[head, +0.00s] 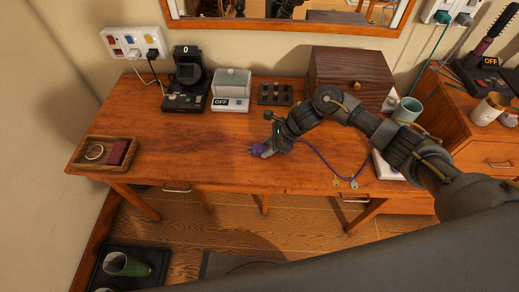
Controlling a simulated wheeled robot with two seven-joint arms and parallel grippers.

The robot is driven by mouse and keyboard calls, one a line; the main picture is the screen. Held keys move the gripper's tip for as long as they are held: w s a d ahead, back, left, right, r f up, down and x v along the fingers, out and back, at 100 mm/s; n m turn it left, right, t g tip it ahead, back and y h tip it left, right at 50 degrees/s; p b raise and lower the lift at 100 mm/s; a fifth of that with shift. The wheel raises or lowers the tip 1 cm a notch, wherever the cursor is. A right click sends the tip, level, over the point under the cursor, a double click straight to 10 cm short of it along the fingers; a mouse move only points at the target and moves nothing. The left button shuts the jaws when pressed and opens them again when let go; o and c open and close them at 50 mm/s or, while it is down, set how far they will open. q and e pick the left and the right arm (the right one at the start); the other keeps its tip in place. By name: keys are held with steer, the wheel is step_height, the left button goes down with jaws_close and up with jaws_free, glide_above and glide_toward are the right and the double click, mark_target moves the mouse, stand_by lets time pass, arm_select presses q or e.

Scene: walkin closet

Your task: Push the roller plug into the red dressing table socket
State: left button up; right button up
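A purple plug (256,149) is at the fingertips of my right gripper (268,148), over the middle of the dressing table (200,150). The gripper appears shut on it, with the prongs pointing left. A purple cord (322,153) runs from behind the gripper to the right across the table. A white socket panel (135,42) is on the wall at the back left, with coloured sockets. A red socket (112,41) shows at its left side. A white plug and a black plug sit in the panel's lower and right parts. My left gripper is not in view.
A black device (186,82), a white box (232,84), a dark tray (275,93) and a wooden chest (347,77) line the back. A wooden tray (88,165) sits at the left edge. The left-middle tabletop is clear. A second panel (440,12) is upper right.

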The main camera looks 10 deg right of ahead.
steer(key=shift+c, duration=1.2)
steer(key=o, duration=0.4)
steer(key=c, duration=0.5)
steer(key=shift+o, duration=0.2)
steer(key=shift+r+p, duration=1.65)
steer(key=shift+r, duration=1.4)
